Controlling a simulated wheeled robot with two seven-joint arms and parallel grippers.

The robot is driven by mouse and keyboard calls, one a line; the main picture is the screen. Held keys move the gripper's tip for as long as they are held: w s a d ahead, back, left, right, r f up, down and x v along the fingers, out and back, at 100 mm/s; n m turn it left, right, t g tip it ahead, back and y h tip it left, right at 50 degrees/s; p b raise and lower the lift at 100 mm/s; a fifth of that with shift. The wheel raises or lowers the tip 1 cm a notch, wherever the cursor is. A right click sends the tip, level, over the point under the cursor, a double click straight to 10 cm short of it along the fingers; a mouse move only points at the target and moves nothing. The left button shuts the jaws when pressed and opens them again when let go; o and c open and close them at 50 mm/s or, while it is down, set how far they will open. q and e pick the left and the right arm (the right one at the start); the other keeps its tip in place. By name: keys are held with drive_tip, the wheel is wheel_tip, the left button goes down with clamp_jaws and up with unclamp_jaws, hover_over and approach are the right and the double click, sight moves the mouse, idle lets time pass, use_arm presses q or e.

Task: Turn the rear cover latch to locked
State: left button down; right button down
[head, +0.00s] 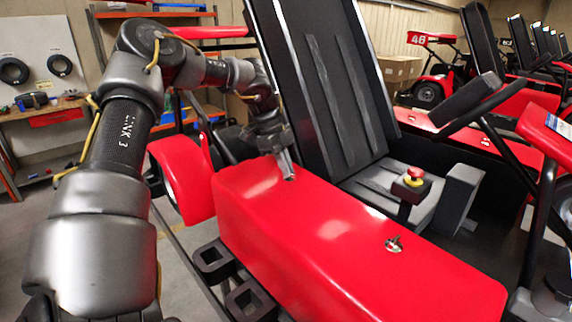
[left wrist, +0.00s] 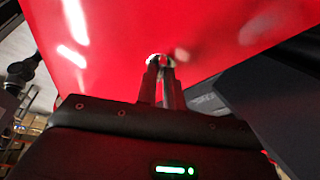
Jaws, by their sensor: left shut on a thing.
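The kart's long red side cover (head: 300,222) runs beside the black seat and also fills much of the left wrist view (left wrist: 205,35). My left gripper (head: 289,176) points down at the cover's end beside the seat back. It is shut on the small metal latch there, the rear cover latch (left wrist: 154,58). In the left wrist view the two fingertips (left wrist: 161,66) hide most of this latch, so I cannot tell which way it is turned. A second metal latch (head: 394,244) sits farther along the cover, clear of the gripper. My right gripper is not in view.
The tall black seat back (head: 325,80) rises close beside my left gripper. A red-and-yellow stop button (head: 413,180) stands by the seat. A red fender (head: 184,175) is left of the cover. More karts line the right; a workbench (head: 45,112) is at far left.

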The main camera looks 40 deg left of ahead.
use_arm(q)
drive_tip(key=shift+w+m+g+p, duration=0.2)
drive_tip(key=shift+m+g+p, duration=0.5)
drive_tip(key=shift+m, duration=1.4)
drive_tip(key=c, duration=1.5)
unclamp_jaws()
